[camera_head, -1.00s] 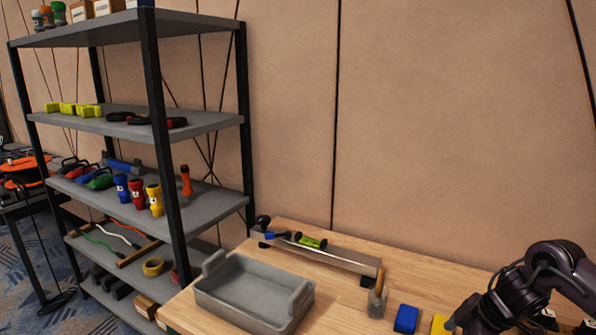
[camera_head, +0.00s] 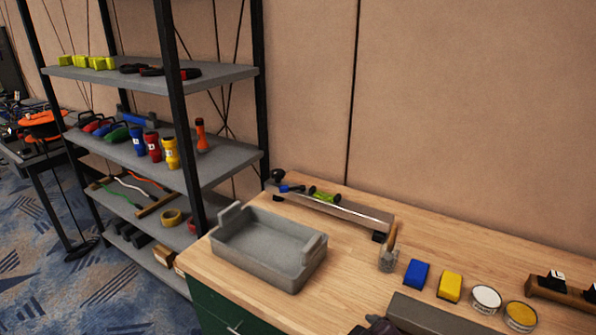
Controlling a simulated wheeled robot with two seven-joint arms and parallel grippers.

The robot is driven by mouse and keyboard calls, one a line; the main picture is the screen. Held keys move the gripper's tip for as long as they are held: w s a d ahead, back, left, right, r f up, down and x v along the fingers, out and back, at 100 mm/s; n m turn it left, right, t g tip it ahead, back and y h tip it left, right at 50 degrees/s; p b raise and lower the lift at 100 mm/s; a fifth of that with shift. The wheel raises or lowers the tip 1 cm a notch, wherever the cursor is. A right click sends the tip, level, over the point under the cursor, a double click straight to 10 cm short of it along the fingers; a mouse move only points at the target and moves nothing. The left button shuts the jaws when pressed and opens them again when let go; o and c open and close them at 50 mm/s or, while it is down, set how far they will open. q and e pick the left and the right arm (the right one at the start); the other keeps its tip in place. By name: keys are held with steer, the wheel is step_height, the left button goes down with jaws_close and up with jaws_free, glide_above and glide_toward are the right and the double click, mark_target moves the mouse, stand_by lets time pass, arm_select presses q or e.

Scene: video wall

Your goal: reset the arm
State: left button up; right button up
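Neither of my grippers shows clearly in the head view. A small dark shape at the bottom edge, right of centre, is cut off, and I cannot tell whether it is part of my arm or a thing on the table. The wooden table (camera_head: 350,266) carries a grey tray (camera_head: 270,247), a blue block (camera_head: 416,273) and a yellow block (camera_head: 450,287). No arm covers them.
A grey-shelved rack (camera_head: 225,158) with flashlights and tools stands left of the table. A long metal bar (camera_head: 352,212) lies along the table's back. Round tins (camera_head: 486,299), a brush (camera_head: 388,255) and a grey box (camera_head: 440,316) stand at the right. The wall closes the back.

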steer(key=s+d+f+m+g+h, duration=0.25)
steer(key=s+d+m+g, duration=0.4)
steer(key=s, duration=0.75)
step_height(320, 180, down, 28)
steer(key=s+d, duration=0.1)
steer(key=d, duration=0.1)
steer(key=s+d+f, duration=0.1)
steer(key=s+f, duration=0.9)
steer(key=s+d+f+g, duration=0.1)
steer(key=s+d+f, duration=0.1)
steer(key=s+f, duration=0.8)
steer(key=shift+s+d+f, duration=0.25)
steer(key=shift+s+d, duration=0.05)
